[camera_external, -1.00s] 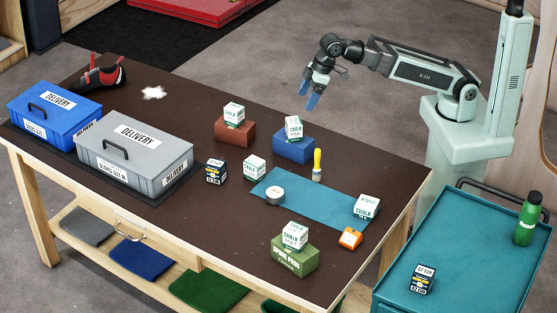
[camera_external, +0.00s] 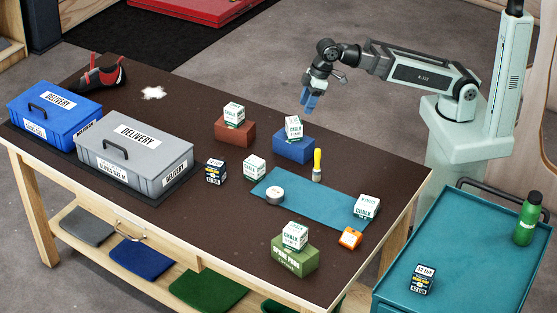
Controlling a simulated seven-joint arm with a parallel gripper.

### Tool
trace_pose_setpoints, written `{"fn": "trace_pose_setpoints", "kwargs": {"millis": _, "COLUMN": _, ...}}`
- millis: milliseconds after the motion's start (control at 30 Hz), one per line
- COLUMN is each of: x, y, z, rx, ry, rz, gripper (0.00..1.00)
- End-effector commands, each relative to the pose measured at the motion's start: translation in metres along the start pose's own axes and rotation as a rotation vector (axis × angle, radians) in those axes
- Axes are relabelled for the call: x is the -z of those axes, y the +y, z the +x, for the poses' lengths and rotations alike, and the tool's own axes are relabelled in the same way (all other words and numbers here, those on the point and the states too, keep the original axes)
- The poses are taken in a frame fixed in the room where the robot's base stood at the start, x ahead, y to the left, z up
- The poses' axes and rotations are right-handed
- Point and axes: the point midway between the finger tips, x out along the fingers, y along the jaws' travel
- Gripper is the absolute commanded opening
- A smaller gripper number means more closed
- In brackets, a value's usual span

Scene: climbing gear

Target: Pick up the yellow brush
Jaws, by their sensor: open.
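The yellow brush (camera_external: 317,163) stands upright on the dark table, at the back edge of the teal mat (camera_external: 318,199), to the right of the blue block. Its yellow handle points up and its lower end is pale. My gripper (camera_external: 309,108) is in the air above the far side of the table, behind and above the brush, with its blue fingers pointing down. It is open and nothing shows between the fingers. It is apart from the brush.
A blue block (camera_external: 294,149) with a chalk box (camera_external: 294,128) on top stands just left of the brush. A white tape roll (camera_external: 275,195), another chalk box (camera_external: 367,207) and an orange item (camera_external: 350,238) are on or near the mat. Delivery boxes (camera_external: 135,157) fill the left.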

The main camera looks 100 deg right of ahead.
Motion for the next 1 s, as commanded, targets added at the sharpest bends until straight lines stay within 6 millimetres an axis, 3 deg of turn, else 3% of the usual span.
{"fn": "trace_pose_setpoints", "kwargs": {"millis": 167, "x": -0.007, "y": -0.022, "z": 0.009, "rx": 0.128, "ry": -0.031, "rz": -0.06, "gripper": 0.53}}
{"fn": "trace_pose_setpoints", "kwargs": {"millis": 367, "x": -0.013, "y": -0.047, "z": 0.01, "rx": 0.263, "ry": -0.03, "rz": -0.249, "gripper": 0.53}}
{"fn": "trace_pose_setpoints", "kwargs": {"millis": 700, "x": -0.02, "y": -0.085, "z": -0.004, "rx": 0.472, "ry": 0.08, "rz": -0.737, "gripper": 0.53}}
{"fn": "trace_pose_setpoints", "kwargs": {"millis": 1000, "x": -0.021, "y": -0.089, "z": -0.007, "rx": 0.493, "ry": 0.163, "rz": -1.04, "gripper": 0.53}}
